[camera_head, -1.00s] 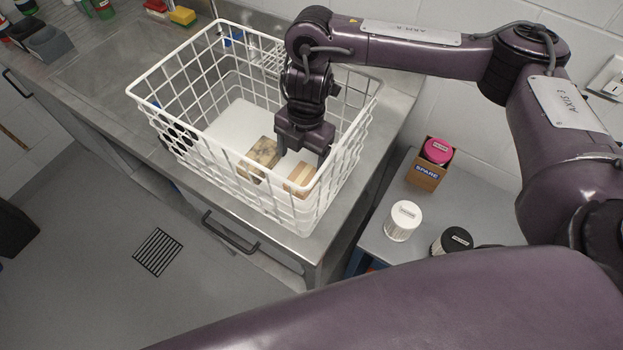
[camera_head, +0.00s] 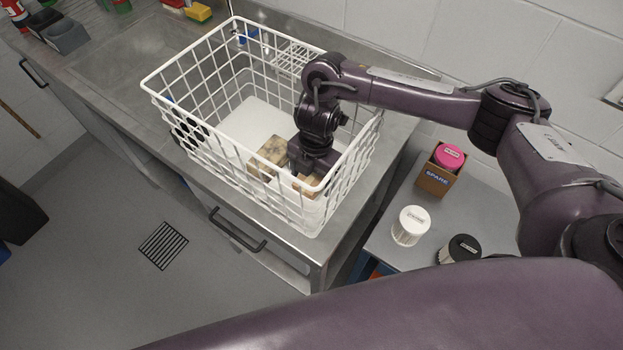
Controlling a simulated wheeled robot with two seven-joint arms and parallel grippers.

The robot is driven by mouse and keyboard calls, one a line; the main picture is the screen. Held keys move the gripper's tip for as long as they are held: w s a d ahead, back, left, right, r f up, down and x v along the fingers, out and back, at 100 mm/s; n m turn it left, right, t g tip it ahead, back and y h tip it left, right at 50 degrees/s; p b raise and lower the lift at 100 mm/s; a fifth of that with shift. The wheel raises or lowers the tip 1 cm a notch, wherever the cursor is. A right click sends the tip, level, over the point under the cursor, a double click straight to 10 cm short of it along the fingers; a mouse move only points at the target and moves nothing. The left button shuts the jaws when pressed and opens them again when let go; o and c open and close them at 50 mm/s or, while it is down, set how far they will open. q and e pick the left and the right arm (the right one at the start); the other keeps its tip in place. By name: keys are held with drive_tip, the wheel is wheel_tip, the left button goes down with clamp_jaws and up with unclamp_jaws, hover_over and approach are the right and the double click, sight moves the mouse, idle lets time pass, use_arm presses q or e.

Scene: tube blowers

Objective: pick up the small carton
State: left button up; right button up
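A small tan carton (camera_head: 306,187) lies inside the white wire basket (camera_head: 158,92), near its front right corner. A second, mottled brown carton (camera_head: 270,153) lies beside it to the left, on the basket's white floor. My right gripper (camera_head: 308,174) reaches down into the basket, right over the tan carton, and hides much of its top. Its fingers are dark and partly hidden by the wrist and the wires, so I cannot tell whether they are open or closed on the carton. My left gripper is out of view.
The basket stands on a steel counter (camera_head: 110,60), its wire rim close around my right wrist. On a lower grey table (camera_head: 385,235) at right stand a box marked SPARE (camera_head: 436,180), a white canister (camera_head: 410,226) and a black canister (camera_head: 460,248).

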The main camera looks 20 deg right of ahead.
drive_tip(key=c, duration=0.9)
